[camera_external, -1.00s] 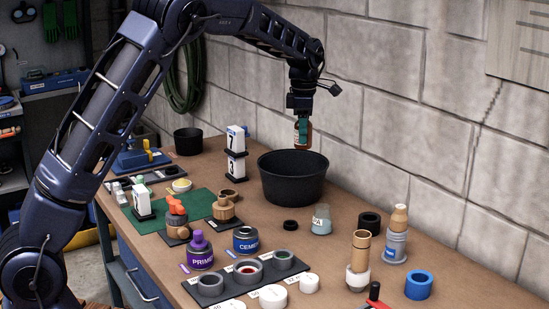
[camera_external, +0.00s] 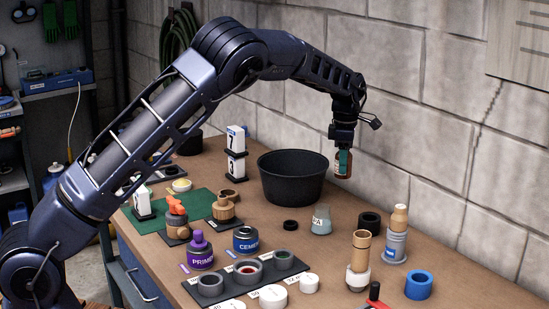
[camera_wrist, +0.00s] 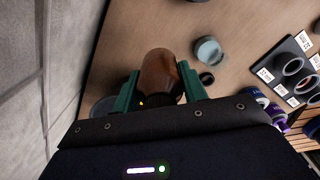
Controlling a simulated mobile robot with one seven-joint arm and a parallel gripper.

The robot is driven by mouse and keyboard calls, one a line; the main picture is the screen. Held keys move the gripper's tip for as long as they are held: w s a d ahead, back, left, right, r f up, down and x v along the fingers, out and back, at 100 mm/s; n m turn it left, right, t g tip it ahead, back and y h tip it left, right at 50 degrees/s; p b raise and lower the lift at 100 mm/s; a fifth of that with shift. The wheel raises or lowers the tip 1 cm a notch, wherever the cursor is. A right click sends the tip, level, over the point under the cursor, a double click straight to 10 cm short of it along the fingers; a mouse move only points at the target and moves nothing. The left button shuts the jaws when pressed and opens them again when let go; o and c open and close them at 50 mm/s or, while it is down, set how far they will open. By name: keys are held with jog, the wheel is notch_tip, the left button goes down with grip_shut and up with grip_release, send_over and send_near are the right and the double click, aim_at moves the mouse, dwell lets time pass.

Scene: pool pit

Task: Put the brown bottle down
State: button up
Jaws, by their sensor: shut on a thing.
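The brown bottle (camera_external: 343,170) is held in my gripper (camera_external: 343,160) in the external view, to the right of the black tub and close to the wall. It appears upright and above the bench top; whether its base touches the bench is hard to tell. In the wrist view the brown bottle (camera_wrist: 160,72) sits between the two green fingers of my gripper (camera_wrist: 157,88), which are shut on it. The bench top (camera_wrist: 125,40) shows beyond it.
The black tub (camera_external: 292,180) stands just left of the bottle. A grey-and-clear jar (camera_external: 321,221), a black ring (camera_external: 369,222) and a small black cap (camera_external: 290,226) stand nearer the front. The block wall (camera_external: 420,130) is close behind. Bare bench lies right of the tub.

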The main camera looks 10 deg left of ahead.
notch_tip(320, 180, down, 12)
jog(key=shift+r, duration=0.15)
dwell(0.4)
jog(key=o, duration=1)
